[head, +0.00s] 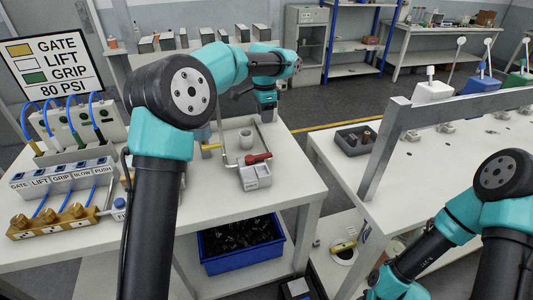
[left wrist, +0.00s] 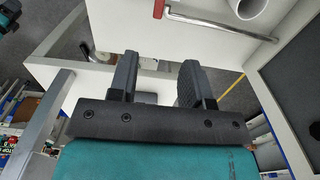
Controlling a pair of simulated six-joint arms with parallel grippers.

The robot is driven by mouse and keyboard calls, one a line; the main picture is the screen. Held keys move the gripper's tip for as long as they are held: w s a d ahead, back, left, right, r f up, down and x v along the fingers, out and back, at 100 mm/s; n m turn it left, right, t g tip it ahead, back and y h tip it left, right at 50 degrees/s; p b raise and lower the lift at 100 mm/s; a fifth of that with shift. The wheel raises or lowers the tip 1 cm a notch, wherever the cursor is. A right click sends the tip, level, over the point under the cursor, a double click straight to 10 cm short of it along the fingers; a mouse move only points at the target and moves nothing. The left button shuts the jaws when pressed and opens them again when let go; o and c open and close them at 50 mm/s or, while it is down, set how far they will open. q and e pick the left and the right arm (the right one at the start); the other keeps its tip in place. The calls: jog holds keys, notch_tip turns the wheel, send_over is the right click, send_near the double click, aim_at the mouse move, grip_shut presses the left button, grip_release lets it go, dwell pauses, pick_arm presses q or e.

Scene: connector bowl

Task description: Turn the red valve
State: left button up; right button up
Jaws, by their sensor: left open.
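The red valve handle (head: 257,159) lies across the top of a pale block (head: 256,178) near the right edge of the left table. In the left wrist view, a red part (left wrist: 158,9) at the top edge adjoins a bent metal pipe (left wrist: 215,27). My left gripper (head: 267,118) is behind the valve in the head view, apart from it. In the left wrist view its two fingers (left wrist: 157,85) are spread with nothing held. My right arm is at the lower right; its gripper is outside the frame.
A white cup (head: 246,138) stands behind the valve, beside an upright metal pipe (head: 220,122). Labelled connector blocks (head: 62,178) and a brass manifold (head: 52,220) are at left. A dark tray (head: 355,139) sits on the right table, near a metal frame (head: 385,150).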

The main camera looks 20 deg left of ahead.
aim_at(265, 154)
pick_arm(q)
notch_tip(265, 154, down, 17)
jog(key=shift+f, duration=0.1)
dwell(0.5)
grip_shut()
dwell(0.4)
